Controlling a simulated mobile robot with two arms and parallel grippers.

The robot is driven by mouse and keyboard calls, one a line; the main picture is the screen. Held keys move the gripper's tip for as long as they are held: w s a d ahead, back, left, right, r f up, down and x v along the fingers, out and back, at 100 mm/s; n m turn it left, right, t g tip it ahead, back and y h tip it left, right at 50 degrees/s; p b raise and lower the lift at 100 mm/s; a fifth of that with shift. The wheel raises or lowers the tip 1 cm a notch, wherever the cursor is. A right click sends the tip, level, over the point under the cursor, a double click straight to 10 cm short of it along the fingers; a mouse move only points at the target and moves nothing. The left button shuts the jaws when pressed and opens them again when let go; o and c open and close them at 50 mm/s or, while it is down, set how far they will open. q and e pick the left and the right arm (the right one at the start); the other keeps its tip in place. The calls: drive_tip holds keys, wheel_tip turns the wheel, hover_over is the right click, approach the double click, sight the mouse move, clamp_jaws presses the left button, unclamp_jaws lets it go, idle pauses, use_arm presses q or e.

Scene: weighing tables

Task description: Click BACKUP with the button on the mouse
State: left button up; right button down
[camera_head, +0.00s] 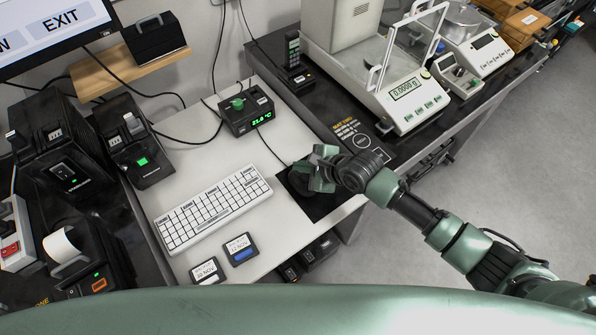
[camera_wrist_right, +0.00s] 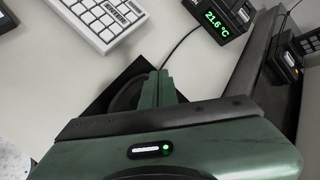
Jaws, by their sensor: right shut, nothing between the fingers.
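The black mouse (camera_head: 297,184) is on a black mouse pad (camera_head: 322,207) at the right end of the white desk, largely hidden by my gripper. My right gripper (camera_head: 318,170) is right over the mouse with its fingers shut and empty. In the right wrist view the shut green fingertips (camera_wrist_right: 157,78) are over the dark curved mouse (camera_wrist_right: 127,96); I cannot tell whether they touch it. The screen (camera_head: 52,27) at the top left shows EXIT and the end of another button. My left gripper is not in view.
A white keyboard (camera_head: 213,207) lies left of the mouse pad. A thermometer box (camera_head: 248,110) stands behind it, its cable running towards the mouse. Two small labelled cartridges (camera_head: 241,248) lie in front. A balance (camera_head: 406,92) stands on the dark table at right.

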drive_tip(key=shift+f, duration=0.2)
drive_tip(key=shift+f, duration=0.15)
drive_tip(key=shift+f, duration=0.5)
idle(0.8)
drive_tip(key=shift+r+p, duration=0.85)
drive_tip(key=shift+p, duration=0.35)
wheel_tip(320, 180, up, 5)
drive_tip(key=p, duration=0.6)
drive_tip(key=shift+r, duration=0.1)
